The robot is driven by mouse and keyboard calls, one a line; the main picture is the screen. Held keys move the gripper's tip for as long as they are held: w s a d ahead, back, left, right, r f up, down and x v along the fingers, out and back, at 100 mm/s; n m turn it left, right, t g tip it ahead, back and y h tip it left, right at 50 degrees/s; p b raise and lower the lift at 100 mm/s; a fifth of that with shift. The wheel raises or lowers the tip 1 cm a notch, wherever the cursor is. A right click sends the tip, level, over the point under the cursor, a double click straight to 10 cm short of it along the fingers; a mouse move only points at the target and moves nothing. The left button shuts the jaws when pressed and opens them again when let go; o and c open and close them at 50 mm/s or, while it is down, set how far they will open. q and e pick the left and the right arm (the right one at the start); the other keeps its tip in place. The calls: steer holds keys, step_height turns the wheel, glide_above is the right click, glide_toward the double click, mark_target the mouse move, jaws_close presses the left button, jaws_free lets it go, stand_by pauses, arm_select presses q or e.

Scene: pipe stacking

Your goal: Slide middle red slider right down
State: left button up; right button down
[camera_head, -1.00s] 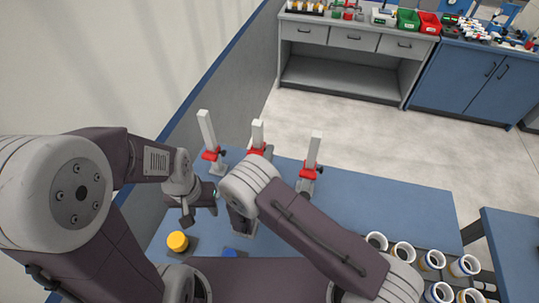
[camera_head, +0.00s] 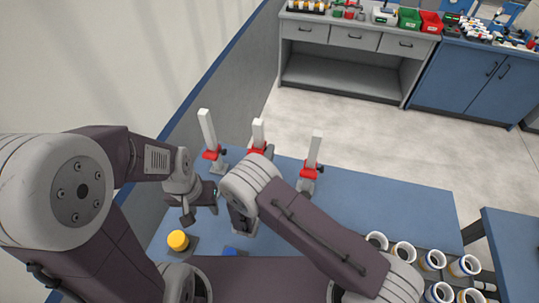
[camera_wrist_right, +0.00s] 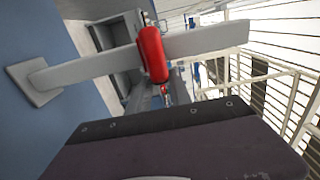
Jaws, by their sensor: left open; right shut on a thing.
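Three upright grey posts with red sliders stand in a row on the blue table. The middle red slider (camera_head: 262,151) is partly hidden by my right arm in the head view. In the right wrist view, a red slider (camera_wrist_right: 153,54) sits around a grey post (camera_wrist_right: 206,42), about midway along it. The post's square base is at the left of that view. My right gripper is shut on the slider. Its fingertips are hidden by my arm in the head view and by its dark body in the wrist view. My left gripper (camera_head: 188,214) is open and empty, left of the right wrist.
White rings (camera_head: 403,251) stand at the right. The table right of the posts is clear.

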stand_by(0.6)
step_height(320, 180, down, 8)
steer(key=b, duration=0.5)
steer(key=shift+b, duration=0.4)
steer(key=c, duration=1.2)
jaws_free()
steer(key=shift+c, duration=0.2)
steer(key=shift+o, duration=0.3)
steer(key=shift+r, duration=0.1)
